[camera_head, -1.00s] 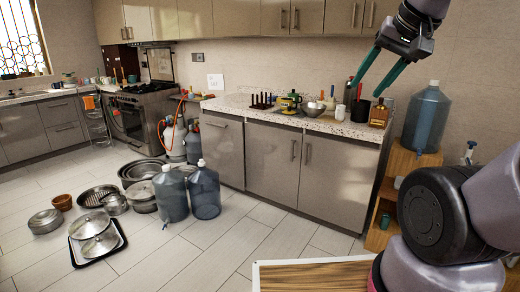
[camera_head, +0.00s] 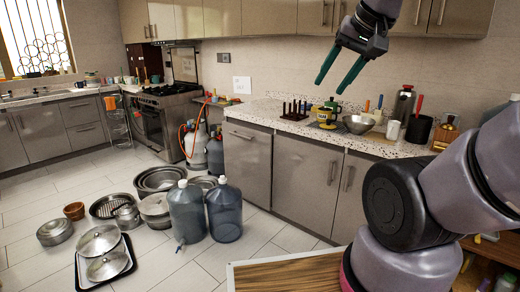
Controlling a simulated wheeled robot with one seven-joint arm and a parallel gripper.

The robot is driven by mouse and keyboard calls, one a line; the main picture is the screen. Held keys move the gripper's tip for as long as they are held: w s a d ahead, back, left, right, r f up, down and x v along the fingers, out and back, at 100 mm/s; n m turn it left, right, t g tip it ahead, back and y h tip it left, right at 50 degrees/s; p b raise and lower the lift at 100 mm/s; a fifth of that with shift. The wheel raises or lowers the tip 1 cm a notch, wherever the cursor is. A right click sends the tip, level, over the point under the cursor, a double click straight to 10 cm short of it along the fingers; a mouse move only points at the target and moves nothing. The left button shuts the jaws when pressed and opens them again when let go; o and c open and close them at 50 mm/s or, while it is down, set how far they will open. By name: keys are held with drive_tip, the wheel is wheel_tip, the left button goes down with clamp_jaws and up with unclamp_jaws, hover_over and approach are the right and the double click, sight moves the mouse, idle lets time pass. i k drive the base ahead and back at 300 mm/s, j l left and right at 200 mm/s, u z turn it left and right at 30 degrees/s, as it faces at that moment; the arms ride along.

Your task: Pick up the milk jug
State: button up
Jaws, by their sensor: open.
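My gripper (camera_head: 327,88), with two green fingers, is open and empty. It hangs above the counter, over the green-and-yellow item (camera_head: 326,115) in the picture. No object is clearly recognisable as a milk jug. A small white cup-like vessel (camera_head: 393,130) stands on the counter beside a black pot (camera_head: 418,131). A tall grey flask (camera_head: 403,104) stands behind them. Two large bluish jugs, a left one (camera_head: 187,212) and a right one (camera_head: 225,213), stand on the floor. I cannot tell which of these is the milk jug.
The speckled counter (camera_head: 268,112) also carries a dark rack (camera_head: 295,110), a metal bowl (camera_head: 358,125) and a brown bottle-like item (camera_head: 445,135). Pots, a basket and a tray with lids (camera_head: 104,260) crowd the floor. A wooden board (camera_head: 290,273) shows at the bottom.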

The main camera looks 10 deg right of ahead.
sight(393, 128)
drive_tip(key=i+j+z, duration=0.1)
drive_tip(key=i+z, duration=0.2)
drive_tip(key=i+j+z, duration=0.3)
drive_tip(key=i, duration=0.15)
drive_tip(key=i+j+z, duration=0.15)
drive_tip(key=i+z, duration=0.2)
drive_tip(key=i+j+z, duration=0.4)
drive_tip(key=j+z, duration=0.15)
drive_tip(key=i+j+z, duration=0.15)
drive_tip(key=j+z, duration=0.15)
drive_tip(key=j, duration=0.2)
drive_tip(key=i+j+z, duration=0.1)
drive_tip(key=j+z, duration=0.45)
drive_tip(key=j, duration=0.3)
drive_tip(key=i+j+z, duration=0.1)
drive_tip(key=j+z, duration=0.2)
drive_tip(key=j, duration=0.15)
drive_tip(key=j+z, duration=0.2)
drive_tip(key=j, duration=0.4)
drive_tip(key=k, duration=0.05)
